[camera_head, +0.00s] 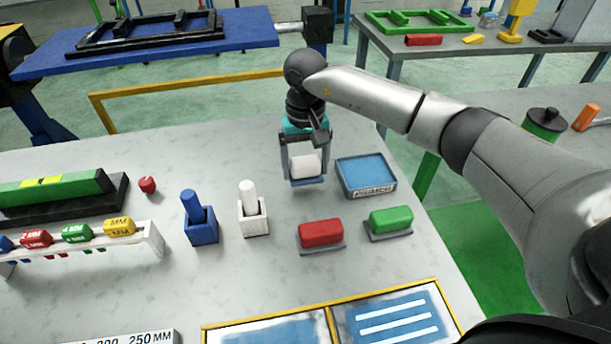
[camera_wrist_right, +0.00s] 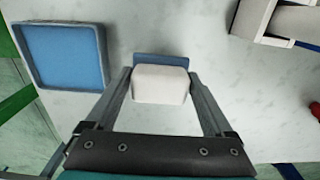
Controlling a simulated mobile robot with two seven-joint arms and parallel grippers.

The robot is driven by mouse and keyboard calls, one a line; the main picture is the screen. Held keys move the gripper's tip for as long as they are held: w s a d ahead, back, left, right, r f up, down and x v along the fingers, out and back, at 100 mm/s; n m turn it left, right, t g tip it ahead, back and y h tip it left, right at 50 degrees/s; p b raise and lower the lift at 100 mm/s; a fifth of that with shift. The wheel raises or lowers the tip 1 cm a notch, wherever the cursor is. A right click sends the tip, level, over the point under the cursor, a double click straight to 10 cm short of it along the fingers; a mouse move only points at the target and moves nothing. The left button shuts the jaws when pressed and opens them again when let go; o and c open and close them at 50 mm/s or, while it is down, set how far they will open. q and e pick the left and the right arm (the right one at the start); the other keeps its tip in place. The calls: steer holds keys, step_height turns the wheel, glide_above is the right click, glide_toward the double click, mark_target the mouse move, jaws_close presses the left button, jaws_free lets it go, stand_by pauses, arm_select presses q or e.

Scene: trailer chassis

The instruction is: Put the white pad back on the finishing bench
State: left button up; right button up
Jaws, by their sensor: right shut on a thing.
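My right gripper (camera_head: 304,165) is shut on the white pad (camera_head: 303,165). The pad has a white block on top and a thin blue layer at its lower side. In the right wrist view the white pad (camera_wrist_right: 160,84) sits between the two fingers, with its blue edge (camera_wrist_right: 161,60) beyond it. The pad is at or just above the grey bench (camera_head: 270,275); I cannot tell whether it touches. It is left of the blue tray (camera_head: 367,175), apart from it. My left gripper is not in view.
A red pad (camera_head: 321,233) and a green pad (camera_head: 390,219) lie in front on grey plates. A white holder (camera_head: 253,220) and a blue holder (camera_head: 201,224) stand to the left. A yellow-framed blue panel (camera_head: 395,318) lies at the front. Bare bench surrounds the gripper's left side.

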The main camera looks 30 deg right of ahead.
mark_target(306, 177)
steer(key=shift+f, duration=1.65)
steer(key=shift+f+b, duration=0.2)
steer(key=shift+b, duration=0.15)
steer(key=o, duration=1)
steer(key=shift+o, duration=0.2)
steer(key=shift+r, duration=0.1)
step_height(306, 177, up, 12)
steer(key=shift+r+p, duration=0.15)
steer(key=shift+p, duration=0.55)
